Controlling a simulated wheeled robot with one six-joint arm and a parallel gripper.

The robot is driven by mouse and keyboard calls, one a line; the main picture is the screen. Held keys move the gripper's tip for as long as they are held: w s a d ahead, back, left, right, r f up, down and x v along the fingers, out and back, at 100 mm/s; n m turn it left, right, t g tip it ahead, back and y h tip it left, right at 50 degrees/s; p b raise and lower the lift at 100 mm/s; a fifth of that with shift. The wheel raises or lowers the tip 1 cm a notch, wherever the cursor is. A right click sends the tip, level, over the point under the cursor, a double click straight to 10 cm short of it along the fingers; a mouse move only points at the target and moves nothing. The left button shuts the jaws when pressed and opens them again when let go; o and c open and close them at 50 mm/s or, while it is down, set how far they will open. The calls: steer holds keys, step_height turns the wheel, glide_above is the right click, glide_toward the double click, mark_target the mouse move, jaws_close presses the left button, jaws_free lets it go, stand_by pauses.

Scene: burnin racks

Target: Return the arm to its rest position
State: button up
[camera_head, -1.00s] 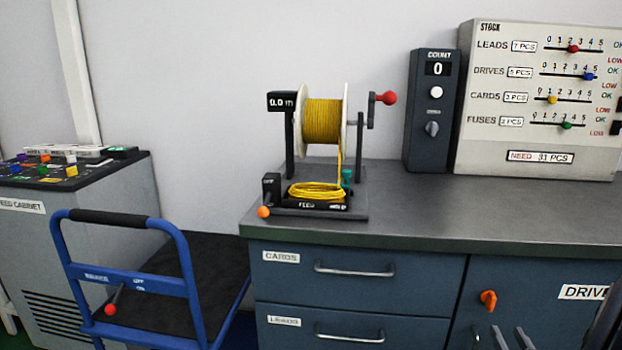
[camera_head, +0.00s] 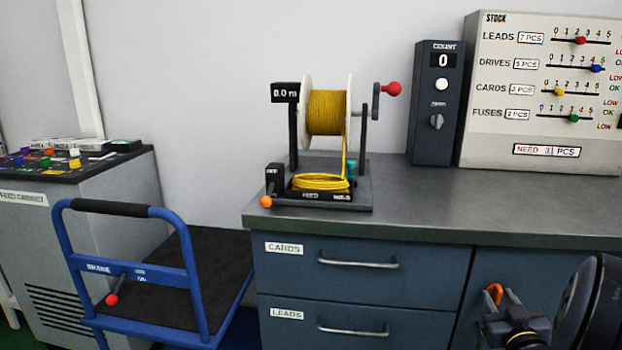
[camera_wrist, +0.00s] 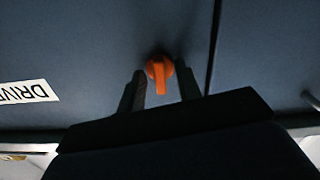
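My gripper (camera_head: 503,298) is at the lower right of the head view, in front of the blue cabinet beneath the counter. In the wrist view my gripper (camera_wrist: 161,82) has its two fingers spread apart with nothing held. An orange turn handle (camera_wrist: 159,74) on the cabinet front shows between the fingertips in that view. The gap in depth between fingers and handle is hard to judge. In the head view the orange handle (camera_head: 494,290) is partly hidden behind my fingers. My dark arm links fill the lower right corner.
The grey counter (camera_head: 440,200) carries a yellow wire spool (camera_head: 326,112), a count box (camera_head: 436,105) and a stock panel (camera_head: 545,95). Drawer handles (camera_head: 358,263) stick out from the cabinet. A blue trolley (camera_head: 190,285) stands at the left beside a feed cabinet (camera_head: 75,230).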

steer(key=n+b, duration=0.2)
steer(key=n, duration=0.2)
steer(key=shift+f, duration=0.1)
steer(key=n+b, duration=0.1)
steer(key=n, duration=0.3)
steer(key=shift+n, duration=0.4)
